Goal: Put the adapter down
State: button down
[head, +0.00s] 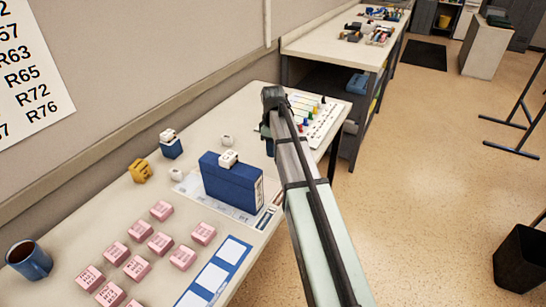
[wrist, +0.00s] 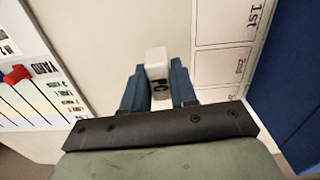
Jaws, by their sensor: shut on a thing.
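My gripper (wrist: 158,85) is shut on a small white block lettered "PC", which I take to be the adapter (wrist: 157,62). Its two blue fingers press on either side of the block. In the head view my gripper (head: 268,140) is at the far part of the desk, between the blue box file and the peg board. The held block is hidden there by my arm. In the wrist view, pale desk surface shows around the block, with a printed sheet (wrist: 222,68) marked "1st" and "2nd" just right of it. I cannot tell whether the block touches the desk.
A blue box file (head: 228,184) stands upright with a white block (head: 228,158) on top. A board with coloured pegs (head: 325,120) lies beyond my gripper. Small white blocks, a yellow object (head: 140,171), several pink blocks (head: 160,243) and a mug (head: 29,260) occupy the desk.

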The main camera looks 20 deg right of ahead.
jog(key=shift+r, duration=1.85)
jog(key=shift+a, duration=0.15)
jog(key=w+a+r, duration=0.2)
jog(key=w+a, duration=0.3)
jog(key=a, duration=0.5)
notch_tip(320, 180, up, 4)
jog(key=r, duration=0.1)
send_over(138, 164)
jog(key=shift+m, duration=0.3)
jog(key=shift+f, duration=4.85)
jog(key=shift+f, duration=0.1)
jog(key=c, duration=0.9)
grip_release()
